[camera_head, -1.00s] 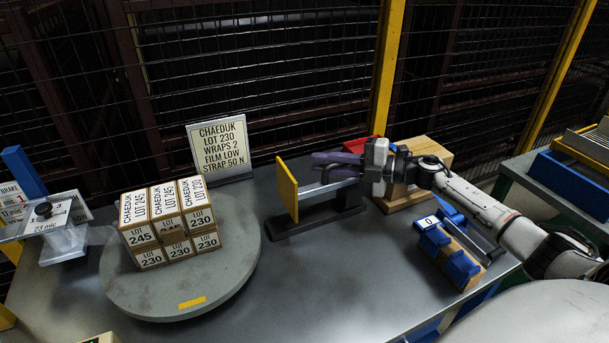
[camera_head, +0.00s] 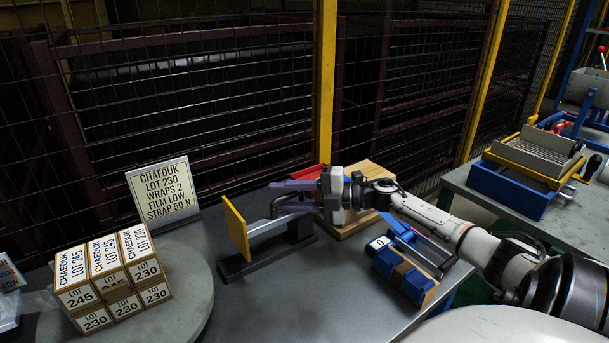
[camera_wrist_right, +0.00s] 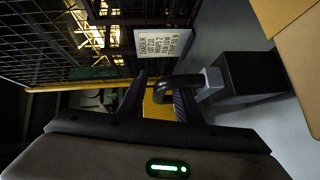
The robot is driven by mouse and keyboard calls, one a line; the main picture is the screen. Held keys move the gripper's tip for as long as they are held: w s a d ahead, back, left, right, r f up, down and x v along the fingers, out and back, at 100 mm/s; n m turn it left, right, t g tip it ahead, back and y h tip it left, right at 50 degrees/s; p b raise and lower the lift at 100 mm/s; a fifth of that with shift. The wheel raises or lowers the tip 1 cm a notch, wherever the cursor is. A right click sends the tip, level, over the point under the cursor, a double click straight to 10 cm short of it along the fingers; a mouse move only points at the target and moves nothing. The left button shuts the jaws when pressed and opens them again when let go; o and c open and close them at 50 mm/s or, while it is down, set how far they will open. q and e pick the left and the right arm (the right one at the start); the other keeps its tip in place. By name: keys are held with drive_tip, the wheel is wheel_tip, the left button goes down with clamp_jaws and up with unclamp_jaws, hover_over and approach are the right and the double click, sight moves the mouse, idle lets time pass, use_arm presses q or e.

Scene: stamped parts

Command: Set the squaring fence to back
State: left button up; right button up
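The squaring fence is a yellow upright plate (camera_head: 237,229) on a grey bar, carried by a black base (camera_head: 262,257) on the table. A dark bent handle (camera_head: 276,203) rises by the bar; it also shows in the right wrist view (camera_wrist_right: 180,81). My right gripper (camera_head: 279,196) is at this handle, with its purple-grey fingers apart and pointing left. In the right wrist view the handle's end lies between the fingers (camera_wrist_right: 159,90), or just beyond them; contact cannot be told. The yellow plate is partly hidden behind the fingers there. My left gripper is out of view.
Stacked cartons (camera_head: 109,277) stand on a round grey turntable (camera_head: 192,290) at the left, before a sign (camera_head: 162,191). A cardboard box (camera_head: 345,227) and red tray (camera_head: 303,172) are behind my gripper. A blue block fixture (camera_head: 404,268) sits below my right arm.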

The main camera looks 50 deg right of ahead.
drive_tip(key=v, duration=0.8)
drive_tip(key=shift+s, duration=0.1)
idle(0.3)
